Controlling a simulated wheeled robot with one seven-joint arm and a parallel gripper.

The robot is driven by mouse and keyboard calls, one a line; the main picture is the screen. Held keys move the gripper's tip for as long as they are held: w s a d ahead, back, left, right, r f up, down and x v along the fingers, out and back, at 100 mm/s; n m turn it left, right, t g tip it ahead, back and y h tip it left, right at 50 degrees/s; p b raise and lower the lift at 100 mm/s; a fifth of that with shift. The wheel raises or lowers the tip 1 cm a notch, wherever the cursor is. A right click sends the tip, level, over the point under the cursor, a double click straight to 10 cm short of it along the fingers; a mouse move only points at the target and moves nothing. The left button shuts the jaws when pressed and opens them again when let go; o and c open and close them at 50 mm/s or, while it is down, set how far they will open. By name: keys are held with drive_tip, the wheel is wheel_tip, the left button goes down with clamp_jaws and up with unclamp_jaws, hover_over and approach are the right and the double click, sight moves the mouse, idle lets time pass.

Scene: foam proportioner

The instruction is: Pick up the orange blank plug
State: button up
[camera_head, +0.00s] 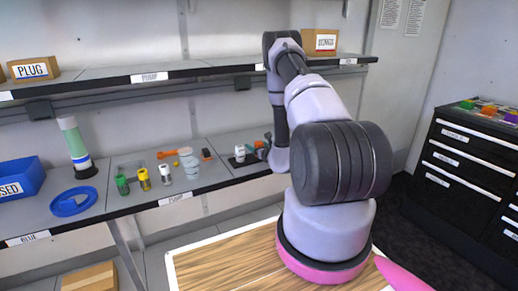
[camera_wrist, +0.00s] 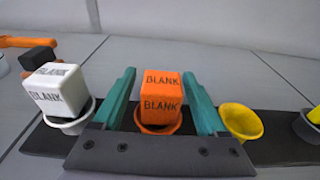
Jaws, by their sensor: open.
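The orange blank plug (camera_wrist: 161,98) is a cube marked BLANK on two faces. It sits in an orange round cup on a dark rack (camera_wrist: 270,152) in the wrist view. My gripper (camera_wrist: 158,76) is open, with one teal finger on each side of the plug. Gaps show between the fingers and the plug, more clearly on the left. In the head view my arm reaches down to the shelf, and the plug shows only as a small orange patch (camera_head: 259,144) beside the gripper.
A white BLANK cube (camera_wrist: 57,88) stands in a white cup just left of my gripper. An empty yellow cup (camera_wrist: 241,121) is just to the right, with another yellow piece (camera_wrist: 315,115) at the right edge. An orange-handled tool (camera_wrist: 25,41) lies at back left.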

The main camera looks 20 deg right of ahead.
clamp_jaws()
idle(0.3)
